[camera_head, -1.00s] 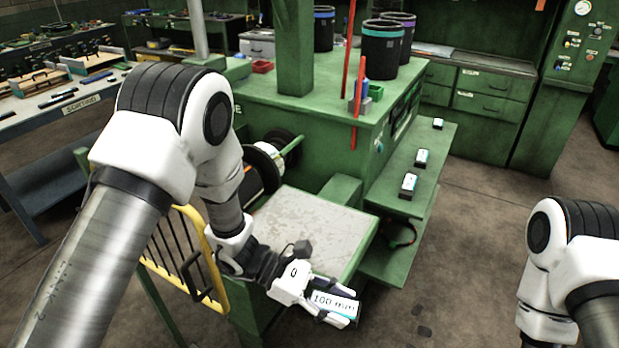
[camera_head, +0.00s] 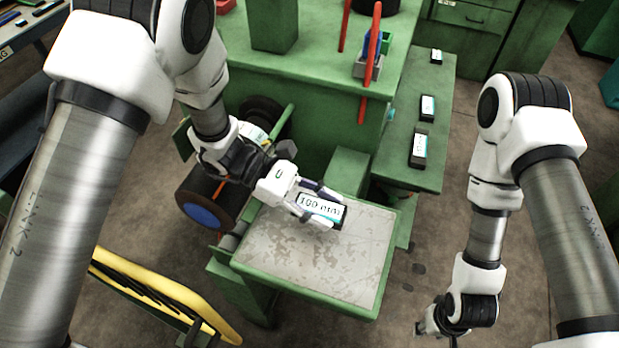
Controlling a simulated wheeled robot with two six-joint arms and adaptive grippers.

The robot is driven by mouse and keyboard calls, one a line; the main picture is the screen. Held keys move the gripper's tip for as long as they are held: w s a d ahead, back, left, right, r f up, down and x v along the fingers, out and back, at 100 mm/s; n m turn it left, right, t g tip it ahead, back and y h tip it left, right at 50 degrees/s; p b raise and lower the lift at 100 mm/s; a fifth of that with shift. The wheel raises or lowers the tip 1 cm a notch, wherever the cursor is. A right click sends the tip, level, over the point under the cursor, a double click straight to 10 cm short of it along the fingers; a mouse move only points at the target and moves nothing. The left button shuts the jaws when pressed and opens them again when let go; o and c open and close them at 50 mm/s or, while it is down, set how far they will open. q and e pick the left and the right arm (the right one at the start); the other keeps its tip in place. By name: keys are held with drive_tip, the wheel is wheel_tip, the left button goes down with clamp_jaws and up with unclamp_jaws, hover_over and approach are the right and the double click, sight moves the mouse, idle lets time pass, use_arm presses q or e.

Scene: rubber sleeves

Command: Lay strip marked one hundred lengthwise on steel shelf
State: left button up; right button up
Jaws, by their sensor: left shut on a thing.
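My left gripper (camera_head: 316,204) is shut on the strip marked one hundred (camera_head: 323,208), a short dark block with a white and teal label reading "100 mm". The strip shows over the upper middle of the steel shelf (camera_head: 320,257), a scuffed pale plate with a green frame. I cannot tell whether the strip touches the plate or hangs above it. My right gripper (camera_head: 428,328) hangs low at the bottom, right of the shelf and apart from it; its fingers are too small and dark to read.
Several similar labelled blocks (camera_head: 419,148) stand on a green side ledge (camera_head: 398,172) at right. A green block (camera_head: 347,170) rises behind the shelf. Red upright rods (camera_head: 373,45) stand on the green machine. A yellow rail (camera_head: 165,290) lies at lower left. The steel plate is otherwise bare.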

sight(323, 237)
use_arm(q)
drive_tip(key=shift+s+d+f+b, duration=0.25)
drive_tip(key=shift+s+d+b, duration=0.05)
drive_tip(key=shift+s+b, duration=0.25)
drive_tip(key=f+b, duration=0.2)
drive_tip(key=f, duration=0.1)
drive_tip(key=f+b, duration=0.2)
drive_tip(key=shift+w+a, duration=0.15)
drive_tip(key=shift+w, duration=0.15)
drive_tip(key=shift+f+b, duration=0.35)
drive_tip(key=shift+b, duration=0.15)
drive_tip(key=shift+s+f, duration=0.1)
drive_tip(key=shift+f, duration=0.05)
drive_tip(key=shift+s, duration=0.1)
use_arm(e)
wheel_tip(323, 237, down, 6)
drive_tip(key=shift+s+d+f, duration=0.15)
drive_tip(key=shift+s, duration=0.25)
use_arm(q)
drive_tip(key=shift+f+b, duration=0.45)
drive_tip(key=shift+f, duration=0.1)
use_arm(e)
drive_tip(key=shift+f, duration=0.3)
use_arm(q)
drive_tip(key=o, duration=1.1)
